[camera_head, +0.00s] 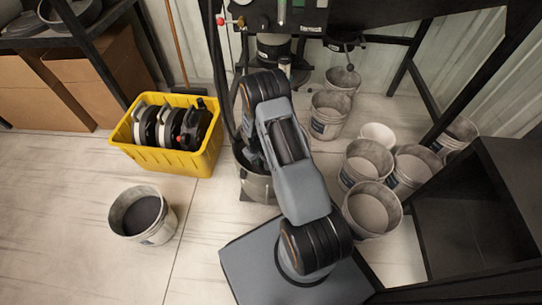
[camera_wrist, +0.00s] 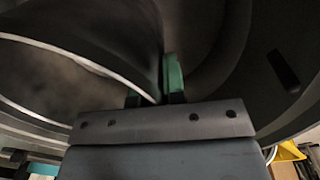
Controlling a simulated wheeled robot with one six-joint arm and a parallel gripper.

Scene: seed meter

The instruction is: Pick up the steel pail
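The steel pail (camera_head: 258,187) is a grey metal bucket standing under the machine, partly hidden behind my arm in the head view. In the wrist view, its curved rim and dark inside (camera_wrist: 70,85) fill most of the picture. My gripper (camera_wrist: 156,90) is at the pail's rim, with its green-tipped fingers close together and the pail's edge running in between them. It looks shut on the rim, though the left finger is mostly hidden.
A yellow crate (camera_head: 150,158) holding several discs stands left of the pail. A bucket with dark contents (camera_head: 158,232) is at the front left. Several pale buckets (camera_head: 368,163) crowd the right, beside a black shelf (camera_head: 500,190).

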